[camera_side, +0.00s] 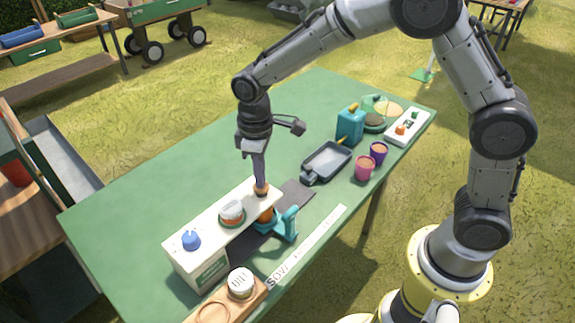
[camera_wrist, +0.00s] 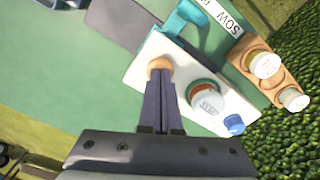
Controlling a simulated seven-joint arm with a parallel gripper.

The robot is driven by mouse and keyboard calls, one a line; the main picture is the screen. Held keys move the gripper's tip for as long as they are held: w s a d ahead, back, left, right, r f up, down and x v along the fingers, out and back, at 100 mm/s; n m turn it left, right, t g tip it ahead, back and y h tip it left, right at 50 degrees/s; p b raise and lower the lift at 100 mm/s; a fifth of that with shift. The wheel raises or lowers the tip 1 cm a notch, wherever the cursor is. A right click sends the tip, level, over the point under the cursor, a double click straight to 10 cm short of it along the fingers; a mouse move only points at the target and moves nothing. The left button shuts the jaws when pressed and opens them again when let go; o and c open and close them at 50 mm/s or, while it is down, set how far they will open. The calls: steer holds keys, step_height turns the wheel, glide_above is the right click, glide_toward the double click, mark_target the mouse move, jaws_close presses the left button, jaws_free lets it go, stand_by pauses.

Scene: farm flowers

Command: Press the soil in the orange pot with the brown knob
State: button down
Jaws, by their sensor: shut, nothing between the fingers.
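The brown knob (camera_side: 261,191) sits at the right end of a white panel box (camera_side: 200,262); it also shows in the wrist view (camera_wrist: 159,63). My gripper (camera_side: 260,181) points down with its fingers shut and empty. In the wrist view the fingertips (camera_wrist: 160,76) overlap the knob's edge; they look in contact with it or just above. The orange pot (camera_side: 266,214) stands in front of the box beside the knob, in a teal holder (camera_side: 287,226). The soil in it is hidden by the box and knob. The holder also shows in the wrist view (camera_wrist: 188,18).
The panel also carries a round dial (camera_side: 231,212) and a blue knob (camera_side: 191,240). A wooden block with a labelled jar (camera_side: 240,283) stands in front. A grey tray (camera_side: 327,162), pink pot (camera_side: 365,168) and purple pot (camera_side: 379,152) stand right. The green table's back left is clear.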

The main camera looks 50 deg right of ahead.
steer(key=shift+r, duration=1.75)
steer(key=shift+r, duration=0.1)
steer(key=shift+r, duration=2.95)
